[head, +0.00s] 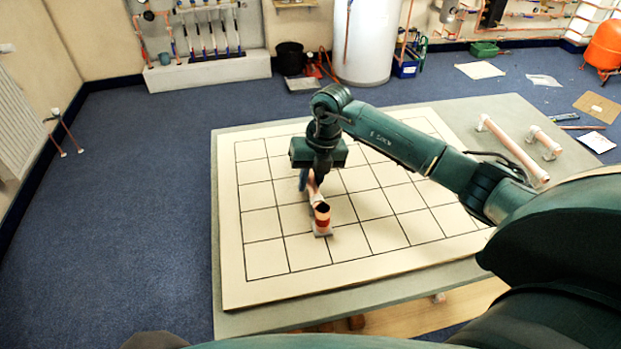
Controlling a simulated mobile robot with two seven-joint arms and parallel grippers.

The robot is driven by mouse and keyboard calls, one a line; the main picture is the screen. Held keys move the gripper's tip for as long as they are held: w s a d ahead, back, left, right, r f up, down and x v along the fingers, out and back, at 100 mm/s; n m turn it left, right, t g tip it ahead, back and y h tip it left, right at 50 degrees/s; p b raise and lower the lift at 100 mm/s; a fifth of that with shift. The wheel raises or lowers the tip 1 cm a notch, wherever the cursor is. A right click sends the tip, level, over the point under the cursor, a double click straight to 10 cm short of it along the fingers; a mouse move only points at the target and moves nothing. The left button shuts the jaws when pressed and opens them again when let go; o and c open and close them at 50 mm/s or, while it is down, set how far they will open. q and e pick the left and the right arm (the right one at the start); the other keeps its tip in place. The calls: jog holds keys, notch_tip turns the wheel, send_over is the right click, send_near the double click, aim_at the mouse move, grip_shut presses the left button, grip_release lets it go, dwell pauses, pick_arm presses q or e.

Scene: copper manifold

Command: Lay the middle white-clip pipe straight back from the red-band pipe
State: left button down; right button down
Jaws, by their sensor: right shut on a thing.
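The red-band pipe (322,222) is a short copper piece with an open dark end and a red band. It sits on a pale clip on the gridded board (265,258), left of the board's middle. My right gripper (314,178) is low over the board, just behind the red-band pipe. It is shut on a copper pipe with white on it (313,187), mostly hidden by the gripper. This pipe appears in line behind the red-band pipe; I cannot tell whether they touch. My left gripper is out of view.
A long copper pipe with white clips (514,147) and a short one (546,142) lie on the grey table (487,108) right of the board. My right arm crosses above the board's right half. The board's left and front squares are bare.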

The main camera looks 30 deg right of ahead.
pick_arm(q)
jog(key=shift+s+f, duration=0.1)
pick_arm(e)
jog(key=c, duration=1.2)
grip_release()
jog(key=shift+c, duration=0.2)
jog(key=shift+a+p+v, duration=0.25)
jog(key=shift+p+v, duration=0.8)
jog(key=shift+v, duration=0.15)
notch_tip(320, 180, up, 2)
jog(key=shift+w+r+p, duration=0.1)
jog(key=shift+p, duration=0.7)
jog(key=p+v, duration=0.2)
jog(key=v, duration=0.1)
jog(key=shift+a+r, duration=0.15)
jog(key=shift+a, duration=0.15)
jog(key=shift+r+p, duration=0.6)
jog(key=shift+p, duration=0.05)
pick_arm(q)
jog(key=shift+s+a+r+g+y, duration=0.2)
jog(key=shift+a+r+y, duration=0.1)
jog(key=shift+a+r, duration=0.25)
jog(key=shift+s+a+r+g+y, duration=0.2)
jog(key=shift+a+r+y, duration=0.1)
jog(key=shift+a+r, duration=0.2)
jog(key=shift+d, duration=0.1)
pick_arm(e)
jog(key=shift+f, duration=0.1)
